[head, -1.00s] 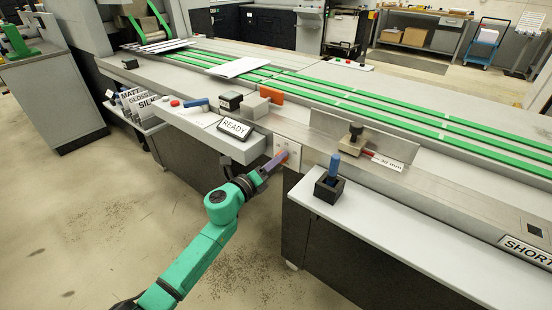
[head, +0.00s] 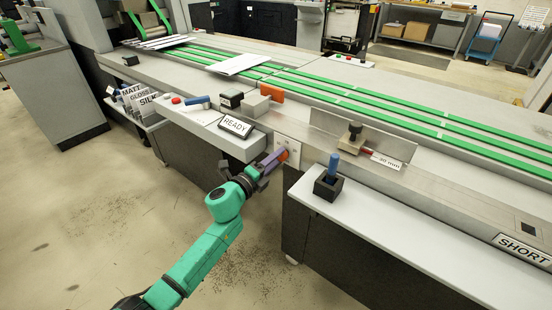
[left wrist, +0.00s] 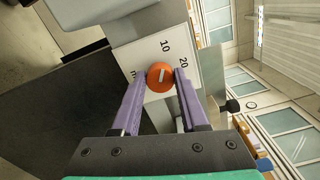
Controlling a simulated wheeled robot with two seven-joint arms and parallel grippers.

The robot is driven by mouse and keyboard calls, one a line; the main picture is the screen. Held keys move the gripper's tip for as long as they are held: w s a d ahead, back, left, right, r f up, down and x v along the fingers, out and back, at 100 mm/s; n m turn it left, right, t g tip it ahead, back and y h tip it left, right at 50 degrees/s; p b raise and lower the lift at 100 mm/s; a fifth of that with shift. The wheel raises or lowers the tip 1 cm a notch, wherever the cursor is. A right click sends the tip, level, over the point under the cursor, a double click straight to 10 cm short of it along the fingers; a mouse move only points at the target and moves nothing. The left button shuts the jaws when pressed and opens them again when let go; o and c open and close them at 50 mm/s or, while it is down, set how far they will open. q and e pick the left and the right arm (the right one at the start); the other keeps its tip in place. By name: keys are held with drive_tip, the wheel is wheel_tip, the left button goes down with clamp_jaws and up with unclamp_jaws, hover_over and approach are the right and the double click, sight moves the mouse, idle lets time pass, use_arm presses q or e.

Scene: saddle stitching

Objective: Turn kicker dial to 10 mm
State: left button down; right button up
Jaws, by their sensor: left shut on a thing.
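The kicker dial (left wrist: 160,75) is a round orange knob with a white pointer mark, on a white plate (left wrist: 154,53) printed with 10, 20 and partly hidden lettering. The mark lies slanted; I cannot tell exactly which number it points to. In the head view the dial (head: 283,154) sits on the machine's front panel. My left gripper (left wrist: 160,79) has its two purple fingers on either side of the dial, shut on it. It also shows in the head view (head: 276,160), reaching up to the panel from below left. My right gripper is not in view.
A READY sign (head: 235,127) stands on the ledge just left of the dial. A black holder with a blue-handled tool (head: 330,178) stands on the white shelf to the right. A 30 mm tag (head: 387,162) lies beside the metal guide. The floor in front is clear.

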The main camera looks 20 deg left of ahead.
use_arm(q)
drive_tip(key=shift+c, duration=2.2)
unclamp_jaws()
drive_tip(key=b+v, duration=0.1)
drive_tip(key=v, duration=1.3)
drive_tip(key=shift+s, duration=0.25)
drive_tip(key=shift+a+f, duration=0.1)
drive_tip(key=shift+f, duration=0.05)
